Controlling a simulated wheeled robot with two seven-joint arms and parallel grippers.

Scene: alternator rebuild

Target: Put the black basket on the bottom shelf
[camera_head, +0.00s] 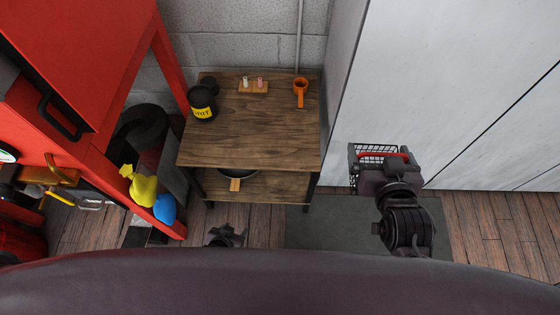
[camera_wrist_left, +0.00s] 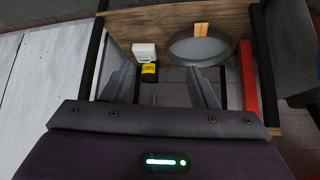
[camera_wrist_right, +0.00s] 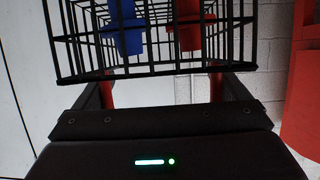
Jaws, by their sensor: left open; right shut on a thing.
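The black wire basket (camera_head: 356,158) is off to the right of the wooden shelf unit, in front of the pale wall panel. My right gripper (camera_head: 382,170) is shut on it and holds it up. In the right wrist view the basket (camera_wrist_right: 160,68) fills the top, with a blue item (camera_wrist_right: 125,30) and a red item (camera_wrist_right: 188,30) inside. The bottom shelf (camera_head: 285,187) shows below the unit's top, with a dark pan (camera_head: 238,173) with a wooden handle on it. My left gripper (camera_head: 225,234) is open and empty, low in front of the unit; its fingers show in the left wrist view.
The unit's top (camera_head: 245,125) bears a black jar with a yellow label (camera_head: 203,105), an orange cup (camera_head: 300,90) and a small wooden holder (camera_head: 253,87). A red workbench (camera_head: 85,150) stands at left. The dark floor mat (camera_head: 330,220) is clear.

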